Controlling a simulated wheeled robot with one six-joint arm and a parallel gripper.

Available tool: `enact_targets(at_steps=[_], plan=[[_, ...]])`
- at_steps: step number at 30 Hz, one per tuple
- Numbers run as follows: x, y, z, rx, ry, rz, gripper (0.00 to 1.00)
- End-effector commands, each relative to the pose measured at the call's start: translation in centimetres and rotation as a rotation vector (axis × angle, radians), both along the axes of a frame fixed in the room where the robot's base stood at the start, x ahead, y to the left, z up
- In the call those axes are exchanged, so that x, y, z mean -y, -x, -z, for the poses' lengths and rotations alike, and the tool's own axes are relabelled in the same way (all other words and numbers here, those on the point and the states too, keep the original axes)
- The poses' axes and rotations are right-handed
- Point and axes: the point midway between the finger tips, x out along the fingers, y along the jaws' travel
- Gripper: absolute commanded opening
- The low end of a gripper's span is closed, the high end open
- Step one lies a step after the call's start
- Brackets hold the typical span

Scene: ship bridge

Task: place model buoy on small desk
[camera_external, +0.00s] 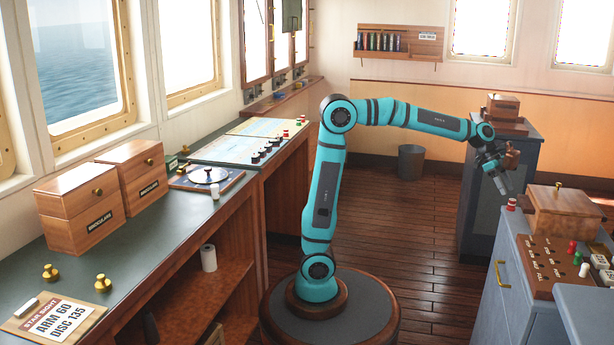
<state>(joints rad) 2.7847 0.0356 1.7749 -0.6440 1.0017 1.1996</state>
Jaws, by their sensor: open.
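My gripper (503,190) is at the right, pointing down, with its jaws open and no object visible between them. A small red-topped white piece (511,204) is just below and right of the gripper, at the left edge of the near right cabinet; it may be the model buoy, but it is too small to be sure. The gripper appears apart from it. A dark grey desk-like cabinet (480,215) stands behind the gripper with wooden boxes (503,107) on top. I cannot tell whether this is the small desk.
The right cabinet (509,265) carries a wooden box (565,212) and a panel of coloured pegs (548,262). A long counter (130,245) at left holds wooden boxes, brass knobs and a sign. A bin (411,162) stands at the back wall. The middle floor is clear.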

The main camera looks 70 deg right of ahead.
Motion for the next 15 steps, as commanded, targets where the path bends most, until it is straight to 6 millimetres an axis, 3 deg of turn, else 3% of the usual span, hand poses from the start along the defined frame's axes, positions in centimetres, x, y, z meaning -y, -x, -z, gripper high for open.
enact_targets(at_steps=[6,15], plan=[[1.4,-2.0,-3.0,-0.001,0.000,-0.001,0.49],[2.0,-3.0,-4.7,0.000,-0.002,0.000,0.49]])
